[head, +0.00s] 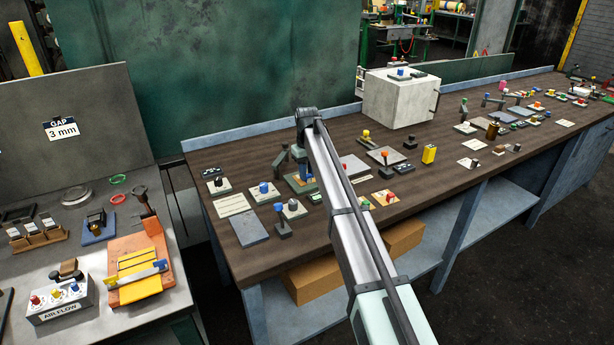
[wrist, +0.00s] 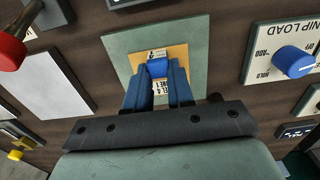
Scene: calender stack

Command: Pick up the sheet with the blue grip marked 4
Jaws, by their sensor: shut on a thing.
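In the wrist view, a small blue grip (wrist: 157,68) stands on an orange-yellow sheet (wrist: 178,52) with white printed labels. The sheet lies over a larger grey-green plate (wrist: 120,44). My gripper (wrist: 158,76) is shut on the blue grip, one finger on each side. The fingers hide part of the sheet and one label, so I cannot read a 4 clearly. I cannot tell whether the sheet touches the plate. In the head view my gripper (head: 305,174) is low over the bench, and the arm hides part of the sheet.
The wooden bench (head: 240,163) is crowded. In the wrist view a blue knob (wrist: 293,61) on a white NIP LOAD plate stands right, a red knob (wrist: 10,52) and a pale plate (wrist: 52,84) left. A white box (head: 400,98) stands behind.

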